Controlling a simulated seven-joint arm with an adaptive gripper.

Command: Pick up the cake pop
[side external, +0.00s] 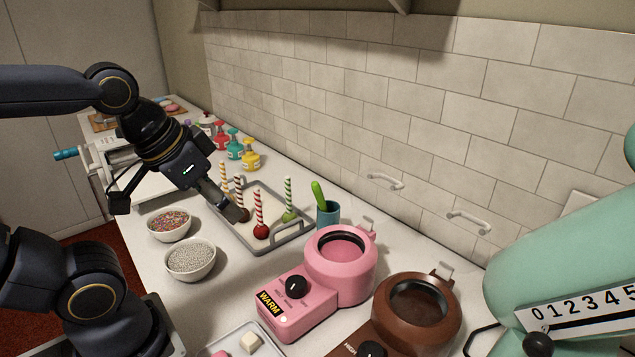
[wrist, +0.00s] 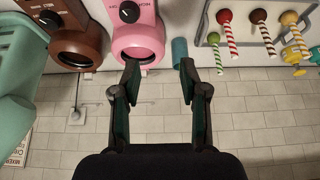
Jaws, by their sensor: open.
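Several cake pops stand head-down with striped sticks up in a grey-rimmed tray (side external: 285,240). One has a red head and red-striped stick (side external: 260,212); a green one (side external: 288,199) stands to its right. A brown-striped one (side external: 239,190) and a yellow-striped one (side external: 224,178) stand farther back, partly behind my gripper (side external: 238,213). In the wrist view, my gripper (wrist: 159,75) is open with nothing between its fingers. The red (wrist: 225,17), green (wrist: 214,39), brown (wrist: 258,16) and yellow (wrist: 289,19) heads are right of the fingers.
A teal cup (side external: 328,213) with a green-handled tool stands right of the tray. A pink melter (side external: 340,265) and a brown melter (side external: 417,310) are nearer. Bowls of sprinkles (side external: 169,224) and silvery beads (side external: 190,260) sit left of the tray. Coloured bottles (side external: 250,160) stand behind it, near the tiled wall.

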